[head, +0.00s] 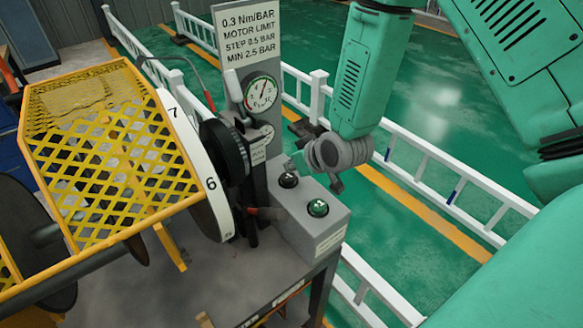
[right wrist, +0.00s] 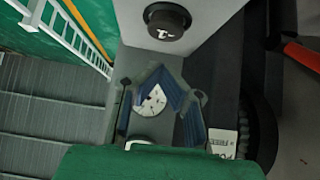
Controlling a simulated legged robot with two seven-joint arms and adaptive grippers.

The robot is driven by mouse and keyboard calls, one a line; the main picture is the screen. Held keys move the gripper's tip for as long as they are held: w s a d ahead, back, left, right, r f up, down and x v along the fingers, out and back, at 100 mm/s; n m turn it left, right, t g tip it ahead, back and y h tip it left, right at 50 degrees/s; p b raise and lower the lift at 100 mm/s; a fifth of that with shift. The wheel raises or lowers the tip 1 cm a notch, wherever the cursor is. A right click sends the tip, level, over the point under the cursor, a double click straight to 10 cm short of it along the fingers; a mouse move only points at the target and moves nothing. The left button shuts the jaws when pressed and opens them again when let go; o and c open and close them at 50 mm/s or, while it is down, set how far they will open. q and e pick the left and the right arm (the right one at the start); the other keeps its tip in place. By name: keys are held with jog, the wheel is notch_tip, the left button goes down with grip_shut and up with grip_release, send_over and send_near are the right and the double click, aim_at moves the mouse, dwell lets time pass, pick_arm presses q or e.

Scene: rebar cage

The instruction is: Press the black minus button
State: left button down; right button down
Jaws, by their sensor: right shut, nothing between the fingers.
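A grey control box (head: 312,222) carries a black button (head: 288,180) and, nearer me, a green button (head: 318,208). The black button (right wrist: 167,20) also shows at the top of the right wrist view, with a white mark on its cap. My right gripper (head: 335,184) is above and beside the far part of the box, close to the black button but apart from it. In the right wrist view its fingers (right wrist: 158,75) are shut and empty, below the button in the picture. My left gripper is not in view.
A gauge panel (head: 246,40) stands behind the box. A red-tipped lever (head: 266,212) is left of the buttons. A yellow mesh guard (head: 110,160) and a white numbered wheel (head: 200,170) fill the left. White railings (head: 430,165) run behind and right.

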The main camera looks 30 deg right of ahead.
jog(key=v, duration=0.8)
jog(key=shift+s, duration=0.2)
jog(key=shift+s, duration=0.1)
dwell(0.9)
